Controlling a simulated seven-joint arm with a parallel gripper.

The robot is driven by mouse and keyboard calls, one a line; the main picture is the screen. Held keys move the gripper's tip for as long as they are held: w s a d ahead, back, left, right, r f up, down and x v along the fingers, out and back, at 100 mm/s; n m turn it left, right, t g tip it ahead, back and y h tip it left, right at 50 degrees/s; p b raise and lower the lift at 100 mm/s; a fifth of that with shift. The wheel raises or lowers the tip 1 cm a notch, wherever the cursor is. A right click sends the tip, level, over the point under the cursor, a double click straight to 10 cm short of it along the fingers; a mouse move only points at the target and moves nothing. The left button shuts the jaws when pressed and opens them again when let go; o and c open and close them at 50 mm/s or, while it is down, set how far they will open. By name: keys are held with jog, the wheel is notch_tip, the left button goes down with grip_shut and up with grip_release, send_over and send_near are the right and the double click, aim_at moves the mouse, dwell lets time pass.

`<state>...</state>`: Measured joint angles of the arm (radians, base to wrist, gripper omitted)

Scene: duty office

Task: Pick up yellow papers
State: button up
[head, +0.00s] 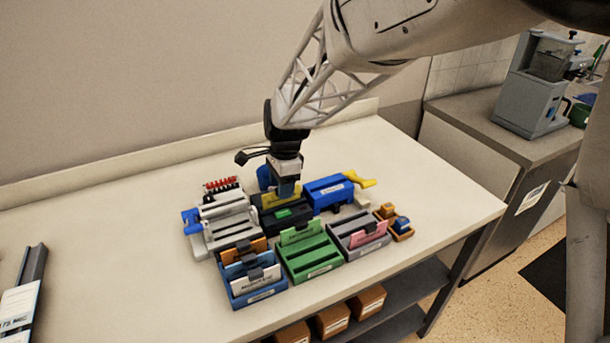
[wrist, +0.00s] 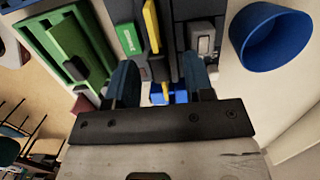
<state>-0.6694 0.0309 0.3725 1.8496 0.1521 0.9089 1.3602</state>
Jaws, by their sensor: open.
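The yellow papers (head: 271,201) stand upright in a slot of a black holder (head: 268,224) in the middle of the cluster on the table. In the wrist view they show edge-on as a thin yellow strip (wrist: 152,25). My gripper (head: 287,188) points down over the black holder, close to the papers, and partly hides them in the head view. In the wrist view my gripper (wrist: 160,82) has its two blue fingers apart, with the strip ahead of the gap between them. Whether a finger touches the papers cannot be told.
A blue device (head: 330,193) with a yellow handle stands right of the gripper. A grey device (head: 225,222) stands left. Blue, green (head: 308,261) and grey (head: 361,243) card trays stand in front. A blue cup (wrist: 270,38) is close by in the wrist view. The table's left part is mostly clear.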

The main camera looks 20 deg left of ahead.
jog(key=shift+s+a+f, duration=0.15)
jog(key=shift+f, duration=1.45)
jog(key=shift+c, duration=0.2)
grip_shut()
